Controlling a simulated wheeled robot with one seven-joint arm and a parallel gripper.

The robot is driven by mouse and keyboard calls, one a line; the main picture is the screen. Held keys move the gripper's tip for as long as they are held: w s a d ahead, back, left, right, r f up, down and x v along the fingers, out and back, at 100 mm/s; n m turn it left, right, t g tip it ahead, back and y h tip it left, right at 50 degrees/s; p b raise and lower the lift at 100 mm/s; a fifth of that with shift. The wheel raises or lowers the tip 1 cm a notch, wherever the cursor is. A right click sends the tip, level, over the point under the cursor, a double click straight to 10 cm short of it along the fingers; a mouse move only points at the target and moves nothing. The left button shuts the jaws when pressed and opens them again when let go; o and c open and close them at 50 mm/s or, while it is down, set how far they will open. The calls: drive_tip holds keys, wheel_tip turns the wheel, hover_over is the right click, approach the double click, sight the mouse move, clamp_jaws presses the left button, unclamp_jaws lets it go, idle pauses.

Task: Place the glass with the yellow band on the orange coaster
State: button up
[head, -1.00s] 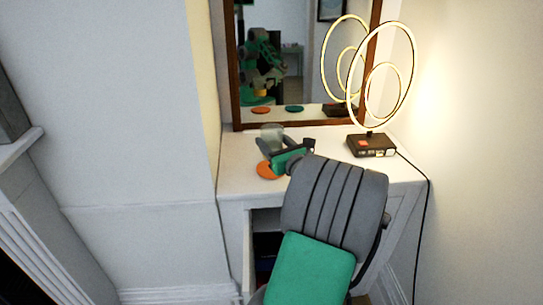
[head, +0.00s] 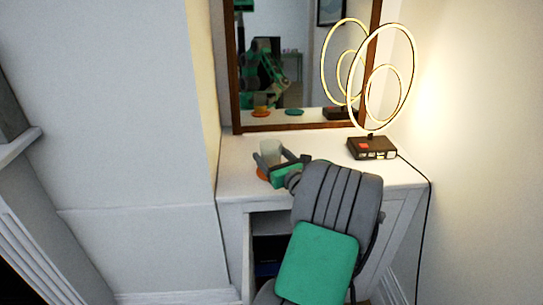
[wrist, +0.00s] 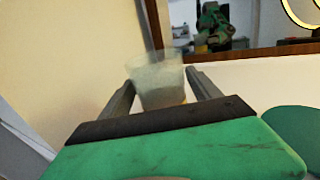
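The glass with the yellow band (head: 271,150) is a clear, frosted-looking tumbler, upright between the fingers of my gripper (head: 275,157). In the wrist view the glass (wrist: 158,82) fills the space between both fingers of my gripper (wrist: 160,77), and a bit of yellow shows low on it. The orange coaster (head: 262,172) lies on the white table, partly hidden by the gripper and glass. In the mirror the yellow band appears at or just above the orange coaster; I cannot tell whether they touch.
A green coaster (wrist: 296,126) lies to the right in the wrist view. A ring lamp (head: 371,148) stands at the table's back right, its cord running down the right. A framed mirror (head: 290,70) rises behind the white table (head: 232,182). The table's left edge borders a wall.

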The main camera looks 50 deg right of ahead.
drive_tip(key=shift+o, duration=0.6)
drive_tip(key=shift+r, duration=0.15)
drive_tip(key=shift+s, duration=0.3)
drive_tip(key=v, duration=1.1)
drive_tip(key=shift+s+p, duration=0.2)
drive_tip(key=shift+p, duration=0.1)
drive_tip(key=shift+a, duration=0.15)
